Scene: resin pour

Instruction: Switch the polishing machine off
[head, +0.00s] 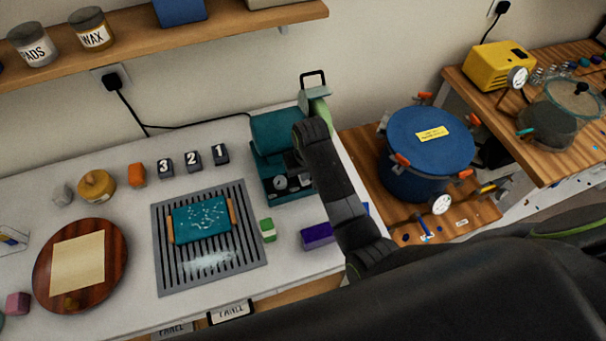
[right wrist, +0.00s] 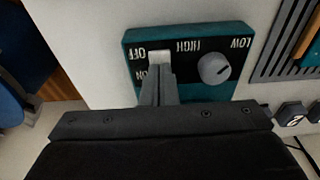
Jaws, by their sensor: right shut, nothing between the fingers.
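The teal polishing machine (head: 276,130) stands at the right end of the white table in the head view, partly hidden by my right arm. In the right wrist view its control panel (right wrist: 190,38) shows a white switch (right wrist: 160,57) beside the OFF and ON labels and a grey round knob (right wrist: 214,69) by HIGH and LOW. My right gripper (right wrist: 161,84) is shut and empty, its fingertips right at the switch; I cannot tell whether they touch it. The fingers cover part of the switch, so its position is unclear. My left gripper is out of view.
A slotted grille (head: 165,255) with a teal piece, a round wooden board (head: 110,285), a green block (head: 267,229) and a purple block (head: 318,235) lie near the machine. Number blocks (head: 193,160) stand behind the grille. A blue pot (head: 430,165) stands to the right.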

